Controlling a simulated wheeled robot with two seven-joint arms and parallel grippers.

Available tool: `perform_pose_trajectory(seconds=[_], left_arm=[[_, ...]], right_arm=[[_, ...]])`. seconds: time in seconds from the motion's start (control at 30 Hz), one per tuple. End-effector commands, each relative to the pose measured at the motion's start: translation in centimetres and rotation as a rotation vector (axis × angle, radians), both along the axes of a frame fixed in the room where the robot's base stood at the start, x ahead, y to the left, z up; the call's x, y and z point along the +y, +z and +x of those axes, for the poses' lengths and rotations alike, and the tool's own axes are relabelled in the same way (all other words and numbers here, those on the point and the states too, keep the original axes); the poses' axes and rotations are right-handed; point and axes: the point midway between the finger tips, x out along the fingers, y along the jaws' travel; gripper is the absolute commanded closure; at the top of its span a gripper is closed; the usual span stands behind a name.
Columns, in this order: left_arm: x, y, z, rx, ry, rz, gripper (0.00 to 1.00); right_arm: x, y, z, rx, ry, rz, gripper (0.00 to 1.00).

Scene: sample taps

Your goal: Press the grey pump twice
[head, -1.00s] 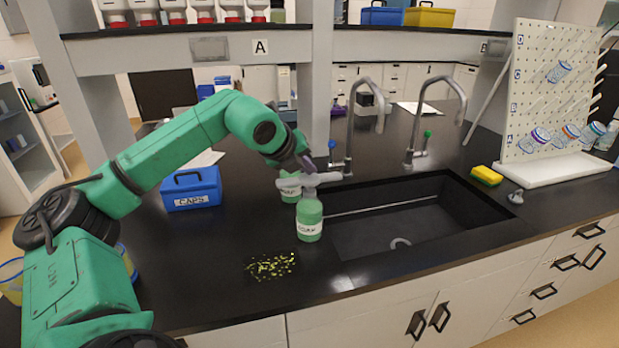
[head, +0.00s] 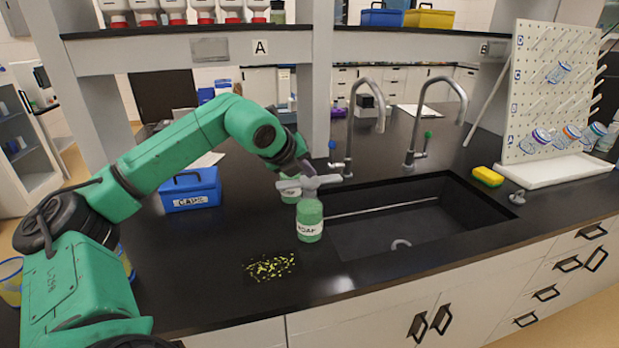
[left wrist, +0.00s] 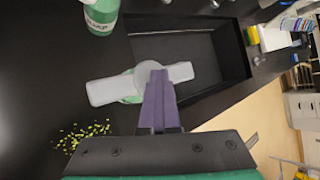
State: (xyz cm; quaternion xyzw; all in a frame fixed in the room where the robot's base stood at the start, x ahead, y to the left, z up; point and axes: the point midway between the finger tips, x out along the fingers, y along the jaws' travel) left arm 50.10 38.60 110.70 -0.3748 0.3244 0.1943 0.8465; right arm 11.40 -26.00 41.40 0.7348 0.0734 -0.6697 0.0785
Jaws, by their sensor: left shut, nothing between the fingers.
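A green soap bottle (head: 310,222) with a white label stands upright on the black counter, left of the sink. Its light grey pump head (head: 322,181) is a wide bar, which also shows in the left wrist view (left wrist: 108,91). My left gripper (head: 304,167) is shut and empty, pointing down at the pump head. In the left wrist view its purple fingers (left wrist: 158,88) overlap the middle of the pump head and appear to touch it. A second green bottle (head: 294,194) stands just behind, partly hidden; it shows in the left wrist view (left wrist: 101,16).
The sink (head: 400,230) lies to the right, with two taps (head: 350,130) behind it. A blue caps box (head: 190,190) stands left of the bottles. A speckled yellow-green patch (head: 270,267) lies in front. A yellow sponge (head: 488,177) and pegboard (head: 555,95) are at the right.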

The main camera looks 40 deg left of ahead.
Motion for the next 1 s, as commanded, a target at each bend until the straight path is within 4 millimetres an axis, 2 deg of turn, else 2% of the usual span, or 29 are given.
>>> perform_pose_trajectory(seconds=[0.67,1.0], left_arm=[[-0.1,-0.7,0.0,0.008,-0.001,-0.001,1.0],[0.0,1.3,0.0,0.006,-0.001,-0.001,1.0]], right_arm=[[0.0,-0.5,0.0,0.0,0.0,0.001,1.0],[0.1,1.3,0.0,0.0,-0.001,0.002,1.0]])
